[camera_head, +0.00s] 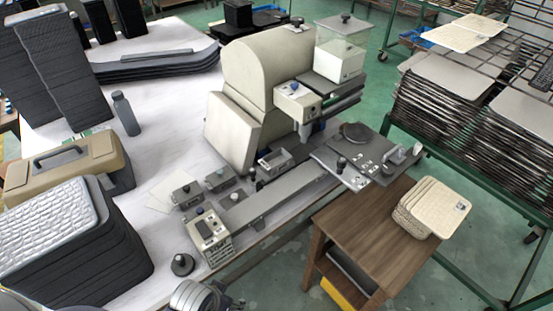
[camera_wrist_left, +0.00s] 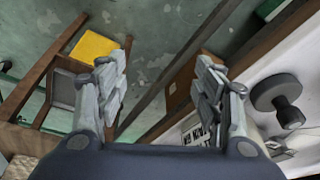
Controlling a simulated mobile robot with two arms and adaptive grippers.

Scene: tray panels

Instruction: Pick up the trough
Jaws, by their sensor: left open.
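A small grey open-topped metal box, which looks like the trough (camera_head: 275,160), sits on the machine's bench beside the long grey rail, below the cream machine body. I cannot make it out in the left wrist view. My left gripper shows in the left wrist view (camera_wrist_left: 160,88) with its two fingers wide apart and nothing between them. In the head view only part of my left arm shows at the bottom edge, nearer than the trough and well apart from it. My right gripper is in neither view.
A cream control box (camera_head: 209,238) and a dark round knob (camera_head: 182,264) stand near the table's front edge. Small lidded boxes (camera_head: 187,194) lie left of the trough. A wooden side table (camera_head: 370,235) carries stacked cream panels (camera_head: 435,205). A panel rack (camera_head: 480,120) stands at right.

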